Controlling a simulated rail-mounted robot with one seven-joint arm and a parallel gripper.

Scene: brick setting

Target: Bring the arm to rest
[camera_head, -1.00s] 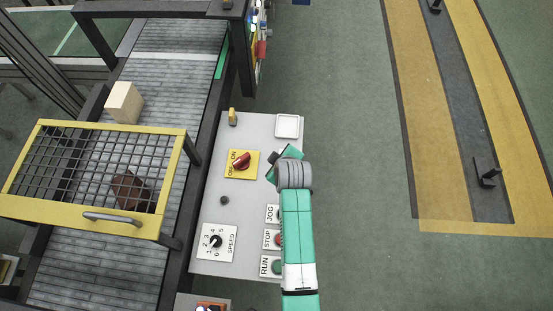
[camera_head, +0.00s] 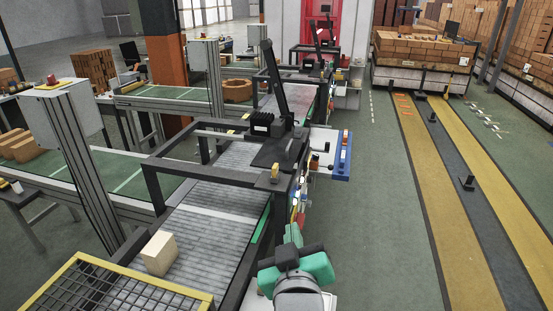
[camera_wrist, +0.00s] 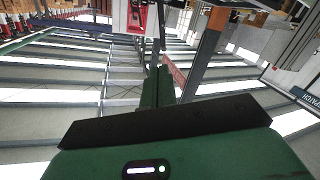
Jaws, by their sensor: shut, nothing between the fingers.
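My gripper (camera_head: 293,236) is at the lower middle of the head view, at the end of my green and grey arm. It is raised beside the conveyor's right edge, over the control panel side. In the wrist view my gripper's green fingers (camera_wrist: 157,88) are together with nothing held between them. The wrist view looks out across the hall, tilted, with walls and beams and no work surface close in front.
A pale block (camera_head: 159,253) lies on the grey conveyor (camera_head: 222,246). A yellow-framed mesh guard (camera_head: 120,290) covers the near part. A black frame (camera_head: 210,170) spans the belt further back. The green floor (camera_head: 395,230) to the right is open, with yellow lanes beyond.

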